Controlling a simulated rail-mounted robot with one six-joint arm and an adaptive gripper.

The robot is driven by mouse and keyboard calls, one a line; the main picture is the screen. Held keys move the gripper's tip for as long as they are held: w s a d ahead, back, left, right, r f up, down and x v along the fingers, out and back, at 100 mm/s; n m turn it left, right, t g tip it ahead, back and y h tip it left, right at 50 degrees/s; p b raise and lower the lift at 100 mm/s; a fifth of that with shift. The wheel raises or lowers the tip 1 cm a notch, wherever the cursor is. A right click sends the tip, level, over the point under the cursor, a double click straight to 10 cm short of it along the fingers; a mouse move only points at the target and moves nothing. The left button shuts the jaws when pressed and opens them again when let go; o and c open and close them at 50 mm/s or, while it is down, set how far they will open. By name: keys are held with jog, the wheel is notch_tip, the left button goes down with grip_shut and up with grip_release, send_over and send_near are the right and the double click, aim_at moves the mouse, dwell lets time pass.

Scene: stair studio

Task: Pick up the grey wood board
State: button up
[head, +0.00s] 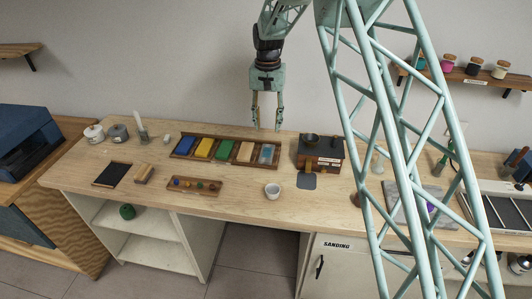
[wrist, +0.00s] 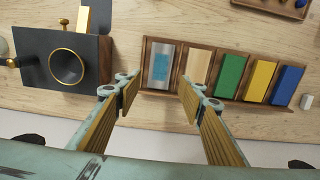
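A grey board with a blue patch (head: 267,154) lies in the end slot of a brown wooden tray (head: 224,163), beside a tan board (head: 245,151). It looks like the grey board of the task; its material cannot be told. My gripper (head: 267,126) hangs pointing down above that end of the tray. In the wrist view my gripper (wrist: 159,95) is open and empty, with its fingers apart on either side of the grey board's line (wrist: 162,65). The fingers look clear of the board, which lies between and slightly beyond the tips.
Green (wrist: 231,76), yellow (wrist: 260,81) and blue (wrist: 287,85) boards fill the other slots. A dark box with a round bowl (wrist: 66,66) stands close beside the tray.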

jog(key=shift+w+a+f, duration=0.15)
jog(key=shift+w+f, duration=0.05)
jog(key=shift+f, duration=0.05)
jog(key=shift+f, duration=0.1)
send_over(267, 153)
jog(key=shift+w+f, duration=0.1)
jog(key=shift+f, duration=4.1)
jog(key=shift+f, duration=0.1)
jog(key=shift+f, duration=2.5)
jog(key=c, duration=0.5)
